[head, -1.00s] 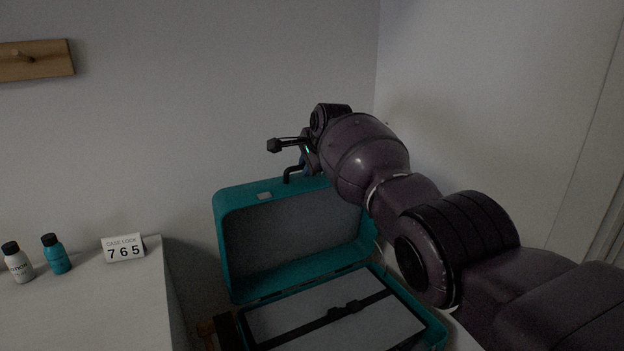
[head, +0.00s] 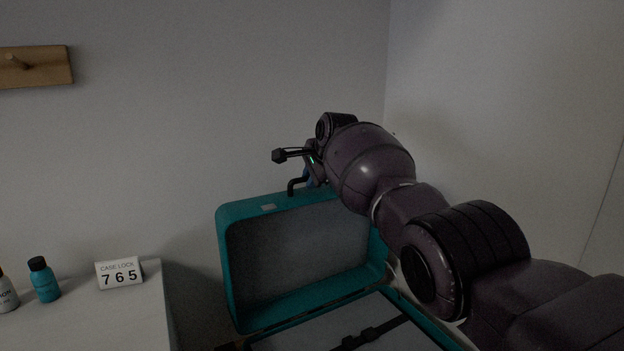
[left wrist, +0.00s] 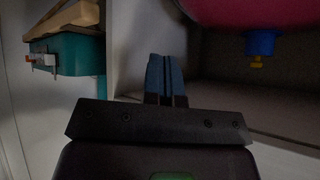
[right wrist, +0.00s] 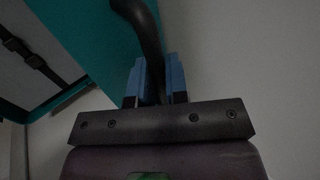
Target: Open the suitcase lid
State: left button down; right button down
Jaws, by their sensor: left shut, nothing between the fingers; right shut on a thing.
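The teal suitcase lid (head: 228,265) stands raised, roughly upright, behind the suitcase base in the head view. Its grey lining faces me. The base (head: 440,330) is cut off by the bottom edge; a dark strap with a buckle (head: 370,333) crosses its pale interior. My right gripper (head: 308,178) is at the lid's top edge, shut on the black suitcase handle (right wrist: 146,30). In the right wrist view the blue fingers (right wrist: 157,82) are either side of the handle. My left gripper (left wrist: 166,75) shows only in the left wrist view, shut and empty.
A pale cabinet top (head: 90,315) at left bears a "CASE LOCK 765" card (head: 119,272) and small bottles (head: 43,280). Walls stand close behind and right of the suitcase. A wooden peg rail (head: 35,68) is on the wall. A pink object (left wrist: 275,12) is near my left gripper.

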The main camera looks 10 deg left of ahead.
pick_arm(q)
jog(key=shift+s+f, duration=0.15)
pick_arm(e)
jog(key=shift+f, duration=0.15)
jog(key=c, duration=1.1)
grip_release()
jog(key=shift+c, duration=0.2)
pick_arm(q)
jog(key=shift+s, duration=0.1)
